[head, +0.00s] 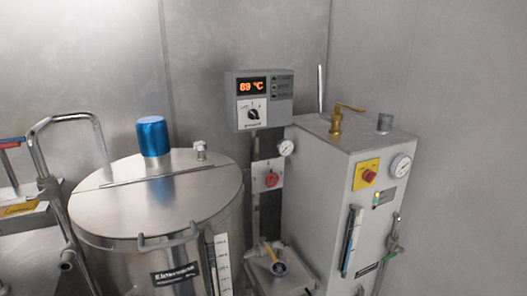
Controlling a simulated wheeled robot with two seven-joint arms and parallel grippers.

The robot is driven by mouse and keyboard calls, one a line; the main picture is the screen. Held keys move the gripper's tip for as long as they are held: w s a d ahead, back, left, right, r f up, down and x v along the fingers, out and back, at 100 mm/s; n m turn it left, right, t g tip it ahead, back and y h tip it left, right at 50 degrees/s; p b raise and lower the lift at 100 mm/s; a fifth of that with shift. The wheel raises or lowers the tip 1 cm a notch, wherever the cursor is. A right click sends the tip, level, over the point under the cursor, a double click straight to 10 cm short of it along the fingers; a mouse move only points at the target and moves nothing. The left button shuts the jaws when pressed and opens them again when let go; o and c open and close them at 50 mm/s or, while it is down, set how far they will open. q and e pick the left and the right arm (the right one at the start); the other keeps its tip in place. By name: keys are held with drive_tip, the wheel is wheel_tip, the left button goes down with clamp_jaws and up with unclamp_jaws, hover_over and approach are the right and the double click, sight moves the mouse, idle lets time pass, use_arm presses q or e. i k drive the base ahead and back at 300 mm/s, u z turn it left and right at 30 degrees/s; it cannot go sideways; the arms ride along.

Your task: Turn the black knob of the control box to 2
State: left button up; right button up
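The grey control box (284,105) is mounted at the middle of the head view, against the metal wall. Its dark display (252,87) shows orange digits that look like 89 °C. Below the display, the black knob (252,114) sits on a white dial face with small markings. The markings and the knob's exact setting are too small to read. Neither of my grippers shows in this view, so nothing of mine is seen touching the knob.
A steel tank (155,205) with a blue cap (153,136) stands at left front. A grey cabinet (330,200) with a brass tap (337,118) and gauge stands at right. A red knob (271,179) sits below the control box. The space before the box looks clear.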

sight(253, 114)
drive_tip(key=z, duration=0.2)
drive_tip(key=k, duration=0.3)
drive_tip(key=z, duration=1.7)
drive_tip(key=i, duration=0.2)
drive_tip(key=u, duration=1.15)
drive_tip(key=i, duration=1.15)
drive_tip(key=u, duration=1)
